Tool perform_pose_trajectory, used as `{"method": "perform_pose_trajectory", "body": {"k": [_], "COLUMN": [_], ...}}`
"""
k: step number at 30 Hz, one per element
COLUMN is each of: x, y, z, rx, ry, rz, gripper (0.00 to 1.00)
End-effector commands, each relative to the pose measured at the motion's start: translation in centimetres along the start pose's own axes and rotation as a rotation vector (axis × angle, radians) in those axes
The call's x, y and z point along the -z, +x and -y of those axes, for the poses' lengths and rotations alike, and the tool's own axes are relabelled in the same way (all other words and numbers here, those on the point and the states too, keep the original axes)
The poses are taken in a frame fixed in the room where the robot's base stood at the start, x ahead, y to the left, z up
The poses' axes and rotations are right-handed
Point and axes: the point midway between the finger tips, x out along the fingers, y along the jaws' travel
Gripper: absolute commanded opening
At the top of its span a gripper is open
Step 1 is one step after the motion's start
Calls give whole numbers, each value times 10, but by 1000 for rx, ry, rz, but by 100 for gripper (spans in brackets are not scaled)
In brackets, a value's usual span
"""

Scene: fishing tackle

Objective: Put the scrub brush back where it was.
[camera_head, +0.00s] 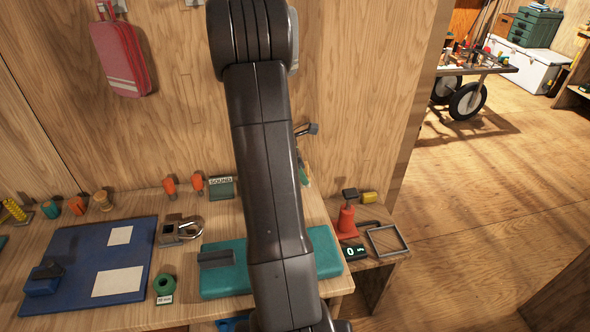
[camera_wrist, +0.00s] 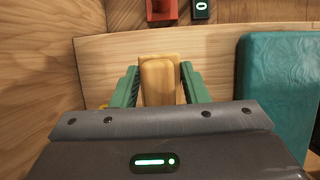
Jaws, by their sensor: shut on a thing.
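The scrub brush (camera_wrist: 158,82) shows in the wrist view as a tan wooden block with rounded edges. Its bristles are not visible. My gripper (camera_wrist: 160,90) has its green fingers on both sides of the block and is shut on it. The teal case or mat (camera_wrist: 276,95) lies to the right of the brush in the wrist view. In the head view my dark arm reaches down across the middle of the picture, and the gripper and brush are hidden. I cannot tell whether the brush touches the surface below.
In the head view, a teal mat (camera_head: 225,282) and blue board (camera_head: 65,285) lie on the bench. A green tape roll (camera_head: 165,284) and metal reel (camera_head: 180,231) stand between them.

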Motion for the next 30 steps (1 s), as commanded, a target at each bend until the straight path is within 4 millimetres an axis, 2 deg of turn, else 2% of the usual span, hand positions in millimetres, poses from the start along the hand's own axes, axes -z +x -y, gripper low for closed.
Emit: {"method": "perform_pose_trajectory", "body": {"k": [3,11,12,15,22,27,30], "x": [-1,-1,4,9,15,25,26], "y": [-1,-1,10,23,37,60,64], "z": [-30,-83,-79,-79,-78,-79,-83], "rx": [0,0,5,4,3,3,1], "ry": [1,2,-1,-1,0,-1,1], "rz": [0,-1,0,1,0,0,0], "gripper": [19,19,19,19,19,19,19]}}
